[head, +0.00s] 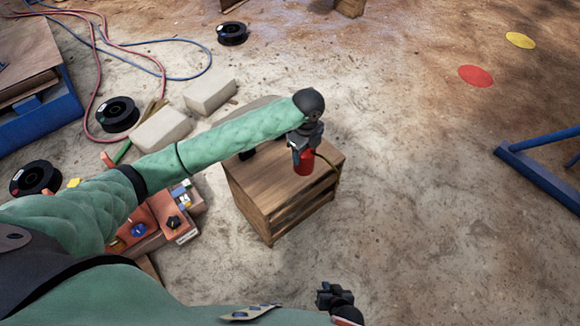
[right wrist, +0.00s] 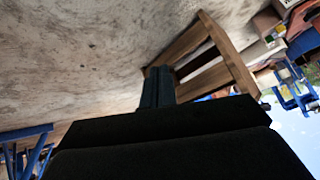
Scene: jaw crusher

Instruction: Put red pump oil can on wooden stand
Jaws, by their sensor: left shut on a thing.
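The red pump oil can (head: 304,163) is in the head view, over the top of the wooden stand (head: 262,187). My left gripper (head: 304,146) is shut on the can from above and hides its upper part. A thin spout sticks out to the right of the can. I cannot tell whether the can's base touches the stand top. My right gripper (head: 335,296) is low in the head view, away from the stand, and looks empty. In the right wrist view its dark fingers (right wrist: 158,86) show close together, with the stand's frame (right wrist: 212,62) beyond them.
Left of the stand are a control box (head: 165,220) with knobs, pale blocks (head: 210,94), black spools (head: 118,113) and loose hoses (head: 100,60). A blue metal frame (head: 540,165) stands at the right. The floor between stand and frame is clear.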

